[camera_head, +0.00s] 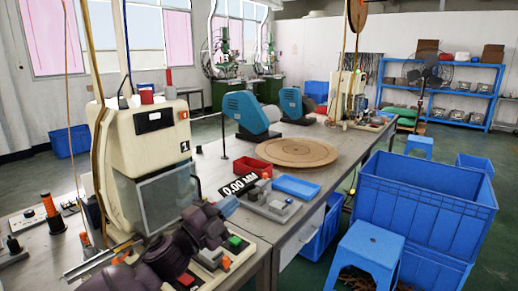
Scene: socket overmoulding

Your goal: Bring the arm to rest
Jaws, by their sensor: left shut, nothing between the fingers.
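My left arm comes in from the lower left as a row of dark links over the front of the workbench. My left gripper (224,212) is at the arm's far end, in front of the moulding machine (150,140) and beside the small parts on the bench. It is small and partly merged with things behind it; it looks shut and holds nothing that I can see. My right arm and right gripper are not in view.
A red tray (252,167), a round brown disc (297,153) and a blue tray (296,187) lie on the workbench (225,172) beyond the gripper. A blue stool (370,243) and large blue crates (425,195) stand right of the bench.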

